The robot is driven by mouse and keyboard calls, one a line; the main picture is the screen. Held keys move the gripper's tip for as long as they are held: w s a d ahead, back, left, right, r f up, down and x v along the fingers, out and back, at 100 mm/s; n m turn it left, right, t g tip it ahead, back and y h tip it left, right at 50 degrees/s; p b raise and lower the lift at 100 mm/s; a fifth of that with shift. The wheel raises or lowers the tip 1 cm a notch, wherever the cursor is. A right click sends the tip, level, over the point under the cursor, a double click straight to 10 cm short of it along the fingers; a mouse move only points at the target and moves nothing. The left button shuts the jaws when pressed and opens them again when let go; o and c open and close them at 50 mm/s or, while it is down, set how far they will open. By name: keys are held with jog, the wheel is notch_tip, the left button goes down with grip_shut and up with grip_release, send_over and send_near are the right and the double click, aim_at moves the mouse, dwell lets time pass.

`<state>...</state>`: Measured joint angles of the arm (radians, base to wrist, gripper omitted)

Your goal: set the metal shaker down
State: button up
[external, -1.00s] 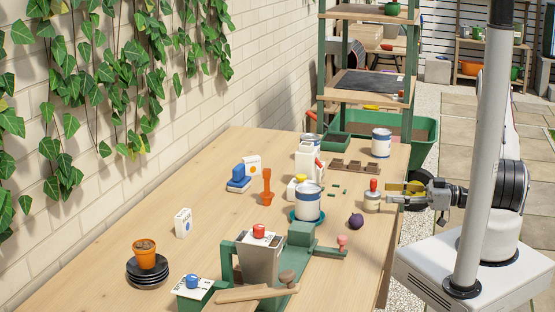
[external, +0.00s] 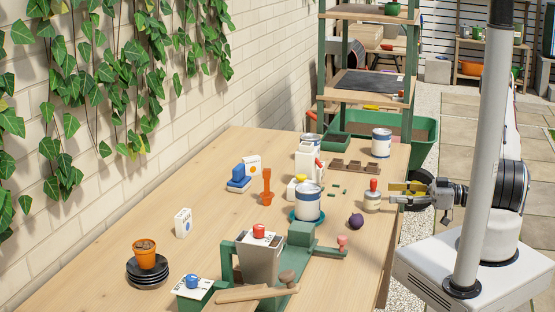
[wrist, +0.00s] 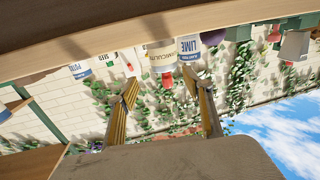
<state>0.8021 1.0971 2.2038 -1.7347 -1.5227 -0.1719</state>
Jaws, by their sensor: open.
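The metal shaker (external: 372,202), a small silvery can with a red top, stands upright on the wooden table near its right edge in the external view. My gripper (external: 404,194) is just right of it at about the same height, with its yellowish fingers pointing at it. In the wrist view my gripper (wrist: 165,102) has its two fingers wide apart with nothing held between them. That view is upside down.
A dark purple round object (external: 356,221) and a blue-and-white can (external: 308,203) stand left of the shaker. A brown seedling tray (external: 354,167) and another can (external: 381,142) are behind it. A green bench device (external: 301,236) is in front.

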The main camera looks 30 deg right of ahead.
jog(key=shift+w+d+h, duration=0.1)
jog(key=shift+w+h, duration=0.4)
jog(key=shift+w, duration=0.15)
jog(key=w+d+h, duration=0.1)
jog(key=w, duration=0.1)
jog(key=w+d+h, duration=0.1)
jog(key=w+h, duration=0.2)
jog(key=shift+w+d+r+g, duration=0.25)
jog(key=shift+w+d+g, duration=0.15)
jog(key=w+d+r+h, duration=0.3)
jog(key=h, duration=0.1)
jog(key=shift+w+d+r, duration=0.1)
jog(key=shift+w, duration=0.05)
jog(key=s+d+r+m+h, duration=0.2)
jog(key=s+r+m+h, duration=0.15)
jog(key=r, duration=0.55)
jog(key=s+d+r+m+h, duration=0.25)
jog(key=r+h, duration=0.25)
jog(key=r, duration=0.4)
jog(key=s+a+r+m+g+y, duration=0.1)
jog(key=s+a+r+m+g, duration=0.1)
jog(key=s+a, duration=0.5)
jog(key=s+a+r+m+g+y, duration=0.1)
jog(key=s+a, duration=0.6)
jog(key=s, duration=0.8)
jog(key=shift+s+a+r+m+g+y, duration=0.15)
jog(key=shift+a+r+m+g+y, duration=0.3)
jog(key=shift+m, duration=0.55)
